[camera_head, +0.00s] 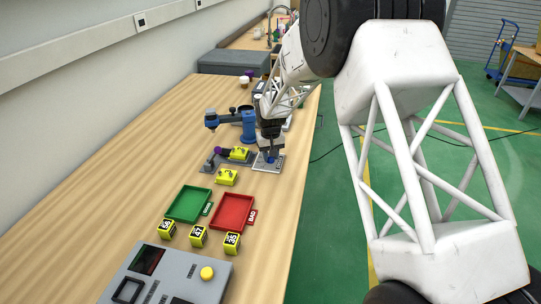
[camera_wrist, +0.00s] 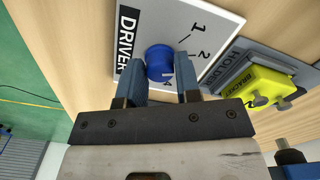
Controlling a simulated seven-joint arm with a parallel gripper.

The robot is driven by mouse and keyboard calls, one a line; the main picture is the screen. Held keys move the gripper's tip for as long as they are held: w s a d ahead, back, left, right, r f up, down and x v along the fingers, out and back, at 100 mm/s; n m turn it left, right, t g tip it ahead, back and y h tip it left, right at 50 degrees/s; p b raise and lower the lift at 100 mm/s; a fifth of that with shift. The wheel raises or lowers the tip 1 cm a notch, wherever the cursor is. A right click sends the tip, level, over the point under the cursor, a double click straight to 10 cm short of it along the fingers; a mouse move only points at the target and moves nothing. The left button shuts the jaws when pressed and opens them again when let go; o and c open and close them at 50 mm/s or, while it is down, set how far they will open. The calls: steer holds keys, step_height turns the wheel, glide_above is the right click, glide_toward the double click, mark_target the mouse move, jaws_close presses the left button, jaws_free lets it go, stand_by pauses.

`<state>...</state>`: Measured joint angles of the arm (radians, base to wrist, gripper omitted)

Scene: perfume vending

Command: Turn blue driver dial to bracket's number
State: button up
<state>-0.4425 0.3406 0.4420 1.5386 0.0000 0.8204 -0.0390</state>
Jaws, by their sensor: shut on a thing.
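The blue driver dial (camera_wrist: 158,60) stands on a white plate (camera_wrist: 207,18) marked DRIVER, with the numbers 1 and 2 readable. My gripper (camera_wrist: 160,68) is shut on the dial, one finger on each side. A white mark shows on the dial's near right side; I cannot tell which number it points to. The yellow bracket (camera_wrist: 256,84) sits on the grey holder (camera_wrist: 233,58) to the right, its number not readable. In the head view my gripper (camera_head: 270,151) is down at the driver plate (camera_head: 262,168), and the bracket (camera_head: 239,153) is left of it.
A blue clamp-like device (camera_head: 234,119) stands behind the holder. Another yellow piece (camera_head: 227,177) lies in front. Nearer are a green tray (camera_head: 172,213), a red tray (camera_head: 249,201), several numbered yellow blocks (camera_head: 198,236) and a grey control box (camera_head: 194,290). The table's right edge is close.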

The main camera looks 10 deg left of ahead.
steer(key=o, duration=0.9)
steer(key=shift+r, duration=0.15)
steer(key=shift+r, duration=3.75)
steer(key=shift+r, duration=0.1)
